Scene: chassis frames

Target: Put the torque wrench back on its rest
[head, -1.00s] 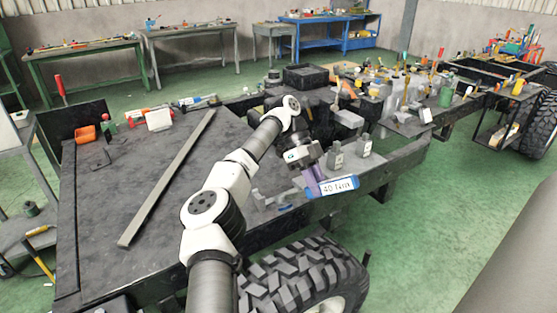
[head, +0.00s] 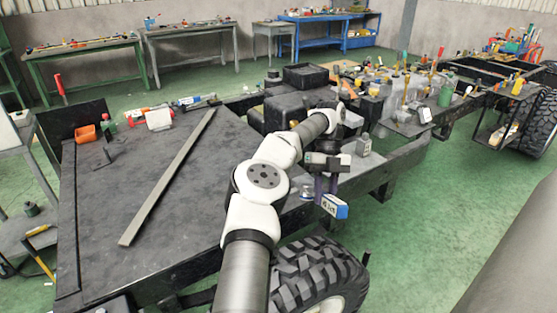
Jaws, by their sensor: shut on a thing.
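My gripper (head: 326,188), with purple fingers, is above the right edge of the dark chassis deck and is shut on a blue-and-white block (head: 335,207). The block looks like part of the torque wrench, seen nearly end-on. Its white face carries lettering that is hard to read from this angle. It hangs above the front wheel side, apart from the deck as far as I can tell. I cannot make out the wrench's rest; my arm covers part of the deck edge. A small grey-and-blue item (head: 306,192) shows just left of the fingers.
A long grey bar (head: 170,175) lies across the deck (head: 110,215). A grey bottle (head: 363,146) stands right of my gripper. A large tyre (head: 325,277) is below the deck edge. An orange bin (head: 85,133) sits at the deck's far left.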

